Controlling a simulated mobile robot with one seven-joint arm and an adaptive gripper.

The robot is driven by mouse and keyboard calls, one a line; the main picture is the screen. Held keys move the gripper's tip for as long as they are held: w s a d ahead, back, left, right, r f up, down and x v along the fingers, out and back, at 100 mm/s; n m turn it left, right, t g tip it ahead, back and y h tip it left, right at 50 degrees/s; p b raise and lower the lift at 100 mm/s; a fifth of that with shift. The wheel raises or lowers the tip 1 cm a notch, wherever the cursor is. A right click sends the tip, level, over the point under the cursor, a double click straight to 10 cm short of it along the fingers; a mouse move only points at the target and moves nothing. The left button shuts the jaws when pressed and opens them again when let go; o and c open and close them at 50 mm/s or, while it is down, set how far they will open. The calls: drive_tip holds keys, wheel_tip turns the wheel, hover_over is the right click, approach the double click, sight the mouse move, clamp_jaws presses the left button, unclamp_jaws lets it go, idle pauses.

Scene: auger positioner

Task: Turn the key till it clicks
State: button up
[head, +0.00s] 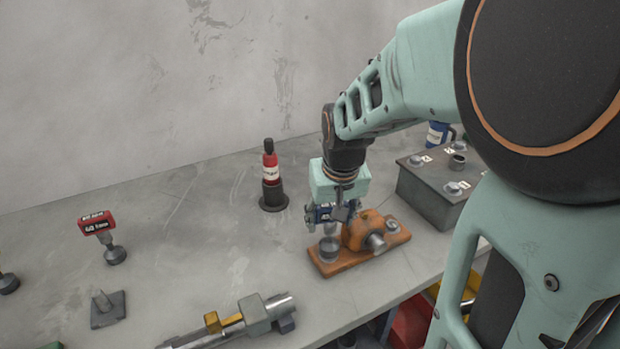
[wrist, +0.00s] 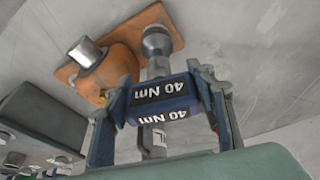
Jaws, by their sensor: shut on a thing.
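My gripper (head: 332,213) is shut on a blue key (wrist: 163,103) with black labels reading "40 Nm". In the wrist view its two fingers grip the key's block-shaped head from both sides. The key's grey shaft (wrist: 157,66) runs from the head to a round grey socket (wrist: 157,38) on an orange base. In the head view this socket (head: 329,250) stands at the left end of the orange fixture (head: 340,267), directly below my gripper. The shaft looks lined up with the socket, but I cannot tell how deep it sits.
A red key (head: 97,223) stands in a holder at the left. A red bottle-shaped tool (head: 270,165) stands behind. A grey box (head: 434,190) with numbered sockets is right of the fixture. A metal tool (head: 240,319) lies near the front edge.

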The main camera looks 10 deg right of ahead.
drive_tip(key=shift+f+b, duration=0.5)
drive_tip(key=shift+f, duration=0.15)
drive_tip(key=o, duration=1.2)
drive_tip(key=shift+c, duration=0.2)
drive_tip(key=c, duration=1.2)
drive_tip(key=shift+o, duration=0.2)
